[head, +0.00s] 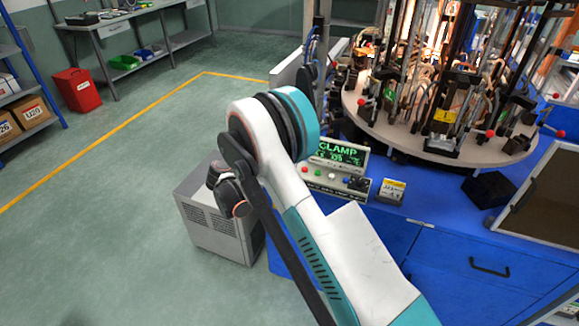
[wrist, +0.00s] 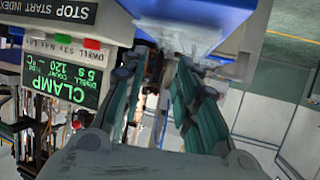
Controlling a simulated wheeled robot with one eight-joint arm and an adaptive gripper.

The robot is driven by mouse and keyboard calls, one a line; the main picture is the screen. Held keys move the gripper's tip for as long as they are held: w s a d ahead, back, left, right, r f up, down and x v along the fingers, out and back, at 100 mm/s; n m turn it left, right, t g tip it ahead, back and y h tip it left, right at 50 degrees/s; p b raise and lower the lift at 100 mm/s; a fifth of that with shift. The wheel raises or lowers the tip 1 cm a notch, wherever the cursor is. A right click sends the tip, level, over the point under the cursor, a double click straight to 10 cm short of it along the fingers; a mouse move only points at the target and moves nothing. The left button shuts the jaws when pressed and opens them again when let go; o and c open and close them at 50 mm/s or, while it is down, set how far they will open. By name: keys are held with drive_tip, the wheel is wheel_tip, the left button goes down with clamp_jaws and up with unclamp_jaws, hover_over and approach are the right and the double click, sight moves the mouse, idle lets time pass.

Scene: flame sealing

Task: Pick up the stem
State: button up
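I cannot pick out the stem for certain in either view. My gripper (wrist: 163,68) shows in the wrist view with its two dark green fingers apart. I see nothing held in the gap between them. In the head view my arm's white and teal links fill the middle, and the gripper itself is hidden behind them.
A control box (head: 338,162) reading CLAMP stands on the blue bench (head: 395,222); it also shows upside down in the wrist view (wrist: 62,75). A round turntable (head: 368,122) carries clamps and rods. A brown-lined tray (head: 545,195) lies right. A grey cabinet (head: 207,225) stands on the floor.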

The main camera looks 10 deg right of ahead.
drive_tip(key=shift+b+x, duration=1.15)
drive_tip(key=shift+x, duration=2.25)
drive_tip(key=shift+r, duration=0.1)
drive_tip(key=shift+c, duration=0.4)
drive_tip(key=shift+s, duration=0.1)
clamp_jaws()
